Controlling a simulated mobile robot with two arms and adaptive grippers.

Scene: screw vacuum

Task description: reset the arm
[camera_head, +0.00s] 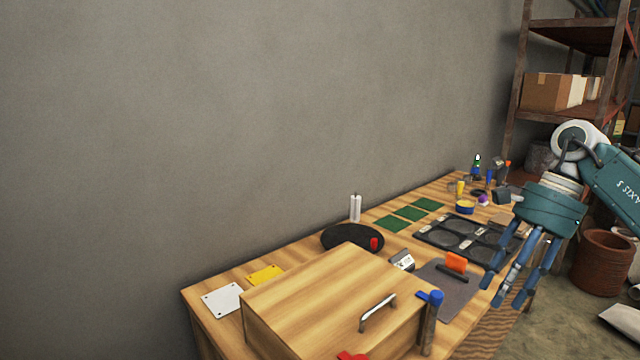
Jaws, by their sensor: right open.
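My left gripper does not show.
A wooden box with a metal handle (330,285) fills the bench's near part. A grey mat (468,291), an orange item (456,262), green cards (410,213) and small tools lie beyond. A rusty shelf (517,85) and brown barrel (603,262) stand at right.

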